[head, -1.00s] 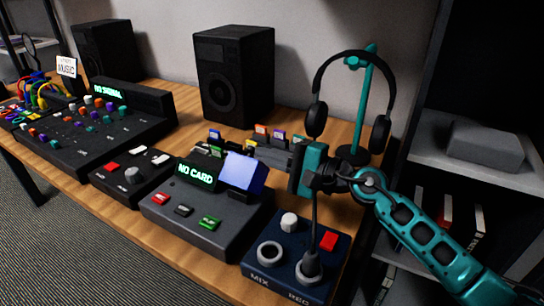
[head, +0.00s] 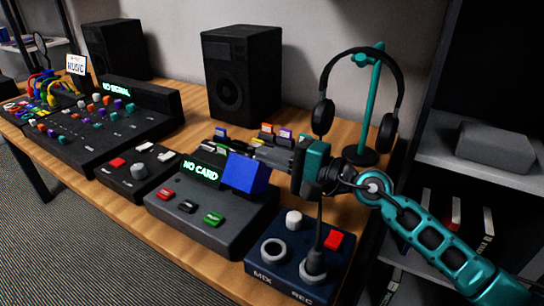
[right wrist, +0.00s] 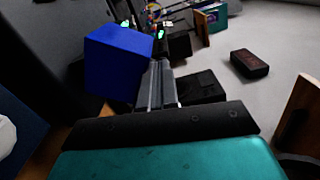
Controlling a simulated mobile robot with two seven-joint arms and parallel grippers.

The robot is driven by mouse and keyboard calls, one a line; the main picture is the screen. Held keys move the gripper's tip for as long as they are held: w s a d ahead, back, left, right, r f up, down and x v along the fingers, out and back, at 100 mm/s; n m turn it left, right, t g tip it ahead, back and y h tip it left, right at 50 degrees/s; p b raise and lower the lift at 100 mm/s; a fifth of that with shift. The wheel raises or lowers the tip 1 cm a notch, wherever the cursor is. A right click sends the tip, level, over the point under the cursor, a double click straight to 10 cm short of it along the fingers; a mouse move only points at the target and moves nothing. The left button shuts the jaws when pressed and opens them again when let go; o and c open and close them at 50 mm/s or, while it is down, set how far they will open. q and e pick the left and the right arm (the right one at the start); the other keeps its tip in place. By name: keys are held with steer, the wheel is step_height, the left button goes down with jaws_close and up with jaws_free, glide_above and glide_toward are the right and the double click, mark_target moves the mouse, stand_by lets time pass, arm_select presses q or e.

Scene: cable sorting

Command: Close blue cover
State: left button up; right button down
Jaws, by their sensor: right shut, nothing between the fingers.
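The blue cover (head: 246,173) stands raised at the back right of a dark grey box (head: 180,212) with a lit NO CARD display (head: 199,173). In the right wrist view the cover (right wrist: 118,62) shows as a blue block just left of my fingers. My right gripper (head: 268,151) is shut and empty, its fingers pointing left behind the cover's upper right edge. The fingers (right wrist: 157,80) also show in the right wrist view. I cannot tell whether they touch the cover. My left gripper is not in view.
A navy MIX/REC box (head: 300,262) with a plugged-in cable is below my right gripper. Several coloured cards (head: 275,132) stand behind it. Headphones on a teal stand (head: 372,110) are close on the right. A speaker (head: 240,75) stands at the back.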

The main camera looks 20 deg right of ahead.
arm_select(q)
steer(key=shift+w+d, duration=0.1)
arm_select(e)
steer(key=shift+s+a+n, duration=0.25)
steer(key=shift+n, duration=0.15)
arm_select(q)
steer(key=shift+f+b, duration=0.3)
steer(key=shift+b, duration=0.3)
arm_select(e)
steer(key=shift+s+a+n, duration=0.3)
steer(key=shift+a+n, duration=0.05)
steer(key=shift+n, duration=0.35)
steer(key=shift+s+a+f+n, duration=0.1)
steer(key=shift+s+a+n, duration=0.3)
steer(key=shift+n, duration=0.3)
steer(key=shift+s+a+b, duration=0.1)
steer(key=shift+a+b, duration=0.05)
steer(key=shift+b, duration=0.15)
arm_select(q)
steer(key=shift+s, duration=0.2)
arm_select(e)
steer(key=shift+s+a+f, duration=0.2)
steer(key=shift+s+a, duration=0.1)
steer(key=shift+a, duration=0.05)
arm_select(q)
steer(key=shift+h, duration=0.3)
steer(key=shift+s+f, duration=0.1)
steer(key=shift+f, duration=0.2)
